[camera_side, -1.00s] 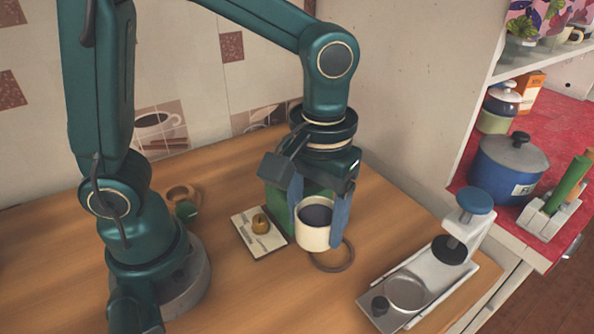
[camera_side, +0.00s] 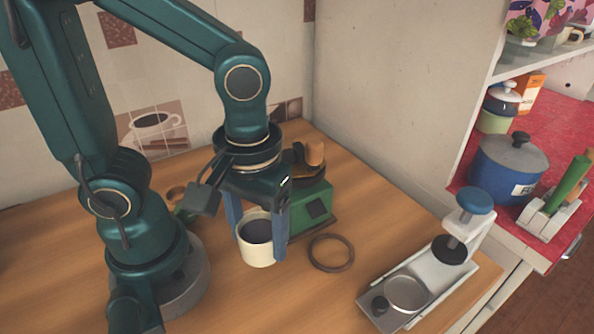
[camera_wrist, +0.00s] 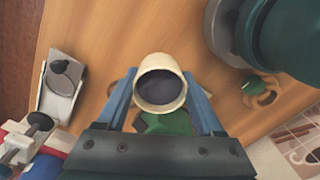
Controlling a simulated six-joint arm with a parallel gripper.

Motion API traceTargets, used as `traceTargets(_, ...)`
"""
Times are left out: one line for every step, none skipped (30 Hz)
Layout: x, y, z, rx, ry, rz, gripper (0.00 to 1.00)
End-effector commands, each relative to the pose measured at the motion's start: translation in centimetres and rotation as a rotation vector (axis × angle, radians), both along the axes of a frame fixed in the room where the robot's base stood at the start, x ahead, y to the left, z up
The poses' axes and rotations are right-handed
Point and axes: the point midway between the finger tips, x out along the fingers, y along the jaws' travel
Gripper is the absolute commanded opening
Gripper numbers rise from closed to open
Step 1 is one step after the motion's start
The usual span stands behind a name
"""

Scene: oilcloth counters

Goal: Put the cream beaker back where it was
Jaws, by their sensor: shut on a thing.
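The cream beaker (camera_side: 257,256) is dark inside and is held upright between the two blue fingers of my gripper (camera_side: 258,230). It appears to be above the wooden counter, left of a flat brown ring (camera_side: 331,253) that lies empty there. In the wrist view, the beaker (camera_wrist: 160,106) sits between the fingertips, its dark inside facing the camera. The pale card with a small brass weight seen earlier is now hidden behind the beaker and gripper.
A green machine (camera_side: 314,208) stands just behind and right of my gripper. A metal press with a round pan (camera_side: 405,291) is at the front right. A wooden ring with a green part (camera_wrist: 262,90) lies near my base. Counter between the brown ring and press is clear.

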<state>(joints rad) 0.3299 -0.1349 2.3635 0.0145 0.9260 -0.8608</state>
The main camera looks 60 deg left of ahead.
Motion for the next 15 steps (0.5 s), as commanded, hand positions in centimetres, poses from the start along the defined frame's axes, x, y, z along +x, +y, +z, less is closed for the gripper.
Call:
traceTargets(-0.4, -0.7, -0.5, 0.002, 0.006, -0.010, 0.03)
traceTargets(-0.6, -1.1, -0.8, 0.002, 0.006, -0.011, 0.03)
traceTargets(-0.8, -1.6, -1.1, 0.002, 0.006, -0.010, 0.03)
traceTargets(-1.0, -2.1, -1.4, 0.003, 0.007, -0.011, 0.03)
traceTargets(-1.1, -2.5, -1.7, 0.003, 0.007, -0.011, 0.03)
traceTargets(-1.3, -3.1, -2.0, 0.004, 0.006, -0.011, 0.03)
traceTargets(-1.5, -3.4, -2.3, 0.004, 0.006, -0.011, 0.03)
traceTargets(-1.6, -3.8, -2.5, 0.003, 0.005, -0.009, 0.03)
traceTargets(-1.8, -4.3, -2.8, 0.003, 0.005, -0.008, 0.03)
traceTargets(-1.9, -4.6, -3.0, 0.003, 0.005, -0.007, 0.03)
traceTargets(-1.9, -4.9, -3.2, 0.002, 0.004, -0.007, 0.03)
traceTargets(-2.0, -5.2, -3.4, 0.002, 0.003, -0.004, 0.03)
traceTargets(-2.1, -5.4, -3.5, 0.002, 0.003, -0.005, 0.03)
traceTargets(-2.2, -5.5, -3.6, 0.001, 0.002, -0.003, 0.03)
traceTargets(-2.2, -5.7, -3.7, 0.000, 0.001, -0.001, 0.03)
